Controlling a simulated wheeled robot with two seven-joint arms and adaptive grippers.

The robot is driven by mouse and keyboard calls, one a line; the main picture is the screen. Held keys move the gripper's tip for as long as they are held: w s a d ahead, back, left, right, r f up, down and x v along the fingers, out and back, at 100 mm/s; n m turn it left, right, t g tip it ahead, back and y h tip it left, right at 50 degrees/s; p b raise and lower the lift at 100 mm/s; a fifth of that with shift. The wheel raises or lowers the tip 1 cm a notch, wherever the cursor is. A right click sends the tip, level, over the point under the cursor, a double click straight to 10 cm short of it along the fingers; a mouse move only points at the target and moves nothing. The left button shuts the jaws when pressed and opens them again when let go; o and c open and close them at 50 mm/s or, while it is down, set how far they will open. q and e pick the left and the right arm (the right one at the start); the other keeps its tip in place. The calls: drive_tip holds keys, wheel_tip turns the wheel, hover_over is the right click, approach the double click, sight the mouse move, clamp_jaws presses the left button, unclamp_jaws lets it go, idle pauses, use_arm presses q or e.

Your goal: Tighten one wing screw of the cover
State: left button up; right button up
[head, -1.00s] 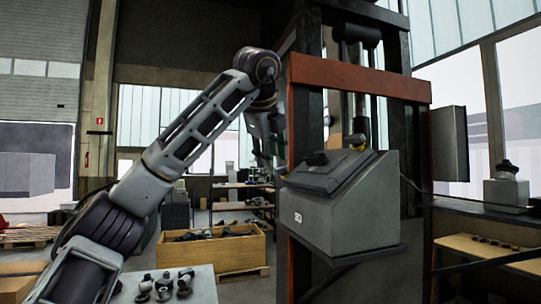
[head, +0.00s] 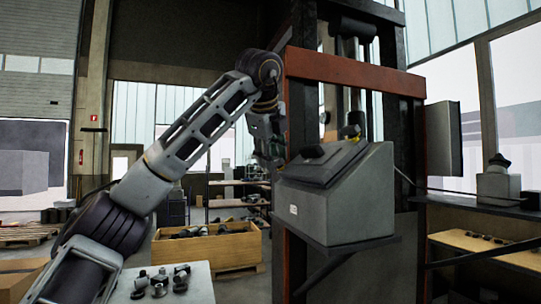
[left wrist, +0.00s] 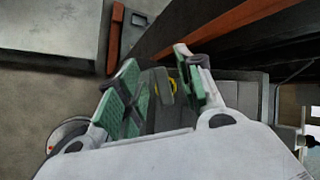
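The grey box with a sloped dark cover (head: 322,165) sits on a shelf of the press. I cannot tell for sure which is a wing screw. My right gripper is out of view.
The press's red crossbar (head: 355,74) and dark posts stand close beside my left arm. A wooden crate (head: 207,248) with parts and a grey table (head: 165,288) with small parts are at lower left. A shelf (head: 480,205) stands at right.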

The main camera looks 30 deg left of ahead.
use_arm(q)
drive_tip(key=shift+w+d+f, duration=0.2)
drive_tip(key=shift+w+f, duration=0.1)
drive_tip(key=shift+f, duration=0.2)
clamp_jaws()
idle(0.3)
drive_tip(key=shift+b, duration=0.35)
drive_tip(key=shift+f+m+t+h+b, duration=0.15)
drive_tip(key=shift+m+t+h+b, duration=0.15)
drive_tip(key=shift+m+t+b, duration=0.75)
drive_tip(key=shift+m+b, duration=0.5)
drive_tip(key=shift+m, duration=0.25)
drive_tip(key=shift+m+t+h, duration=0.25)
drive_tip(key=shift+m+h, duration=0.15)
drive_tip(key=shift+r, duration=0.2)
